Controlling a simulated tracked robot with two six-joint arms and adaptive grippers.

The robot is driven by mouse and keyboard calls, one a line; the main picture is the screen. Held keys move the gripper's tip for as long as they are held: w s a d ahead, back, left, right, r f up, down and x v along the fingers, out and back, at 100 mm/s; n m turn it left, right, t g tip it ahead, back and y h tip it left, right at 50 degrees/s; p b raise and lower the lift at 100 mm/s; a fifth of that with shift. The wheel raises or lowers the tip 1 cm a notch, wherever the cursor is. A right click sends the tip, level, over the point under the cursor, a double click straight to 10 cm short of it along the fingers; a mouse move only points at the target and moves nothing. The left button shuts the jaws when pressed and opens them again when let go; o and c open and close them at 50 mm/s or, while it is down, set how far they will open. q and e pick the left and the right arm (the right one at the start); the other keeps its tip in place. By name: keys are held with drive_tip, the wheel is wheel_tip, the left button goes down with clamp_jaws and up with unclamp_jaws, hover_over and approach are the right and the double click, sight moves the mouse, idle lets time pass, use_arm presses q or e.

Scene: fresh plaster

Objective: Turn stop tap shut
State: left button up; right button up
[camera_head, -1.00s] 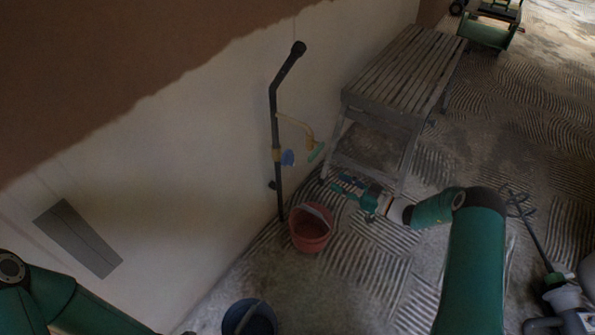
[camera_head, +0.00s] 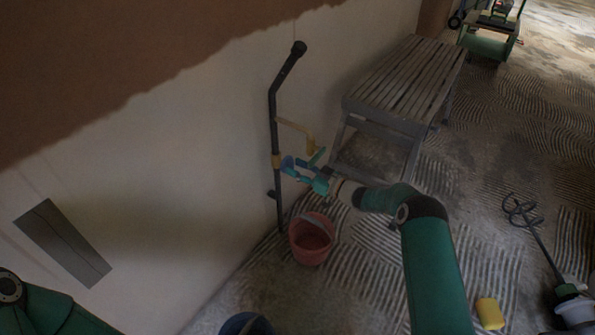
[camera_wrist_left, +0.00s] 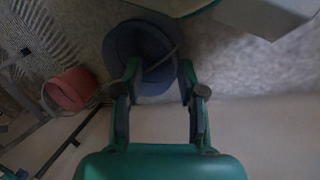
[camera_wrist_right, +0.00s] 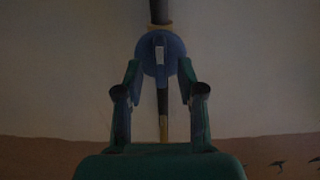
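The stop tap's blue handle (camera_head: 287,163) is on a dark upright pipe (camera_head: 273,120) against the pale wall. My right gripper (camera_head: 292,168) is at the handle, its fingers apart. In the right wrist view the blue handle (camera_wrist_right: 160,54) is centred just beyond and between the open fingertips (camera_wrist_right: 160,75); I cannot tell whether they touch it. A pale mark shows on the handle's face. My left gripper (camera_wrist_left: 157,75) is open and empty, with a blue bucket (camera_wrist_left: 145,58) beyond it; in the head view only the left arm shows.
A red bucket (camera_head: 312,240) stands below. A slatted bench (camera_head: 405,80) is to the right. A yellow block (camera_head: 490,313) and a mixer (camera_head: 575,305) are at lower right.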

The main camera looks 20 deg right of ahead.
drive_tip(key=shift+w+a, duration=0.2)
drive_tip(key=shift+w, duration=0.05)
clamp_jaws()
drive_tip(key=shift+d, duration=0.1)
